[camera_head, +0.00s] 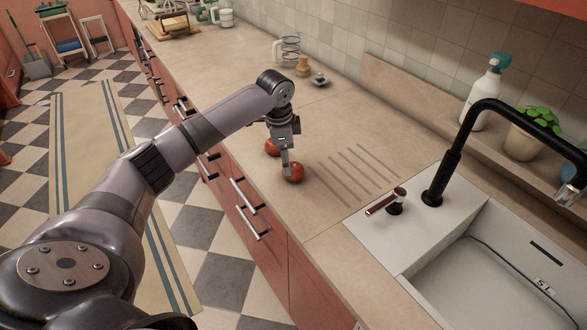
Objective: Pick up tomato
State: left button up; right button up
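Two red tomatoes sit on the beige countertop (322,227). The nearer tomato (295,173) lies near the counter's front edge, beside the drain grooves. The farther tomato (271,147) is just behind and left of it, partly hidden by my gripper. My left gripper (286,172) points down at the nearer tomato, with its fingers overlapping that tomato's left side in the picture. The fingers show edge-on, so I cannot tell whether they are open or closed on it. My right gripper is not in view.
A white sink (480,290) with a black faucet (450,160) is at the right. A spray bottle (484,95) and potted plant (535,130) stand on the ledge. The counter between is mostly clear.

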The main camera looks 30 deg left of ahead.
aim_at(292, 167)
pick_arm(q)
jog(key=shift+f, duration=0.55)
jog(key=shift+w+d+f+p, duration=0.1)
jog(key=shift+d+f+p, duration=0.05)
jog(key=shift+f+p, duration=0.15)
jog(key=f, duration=0.1)
jog(key=f+p, duration=0.1)
jog(key=w+f, duration=0.1)
jog(key=shift+w+d+f, duration=0.1)
jog(key=shift+d+f, duration=0.15)
jog(key=shift+d, duration=0.05)
jog(key=shift+w+f, duration=0.1)
jog(key=shift+f, duration=0.35)
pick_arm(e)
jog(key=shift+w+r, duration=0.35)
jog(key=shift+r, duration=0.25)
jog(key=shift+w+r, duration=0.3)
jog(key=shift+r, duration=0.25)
pick_arm(q)
jog(key=shift+c, duration=0.6)
jog(key=c, duration=1.2)
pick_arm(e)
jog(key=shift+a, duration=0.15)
pick_arm(q)
jog(key=shift+r, duration=0.1)
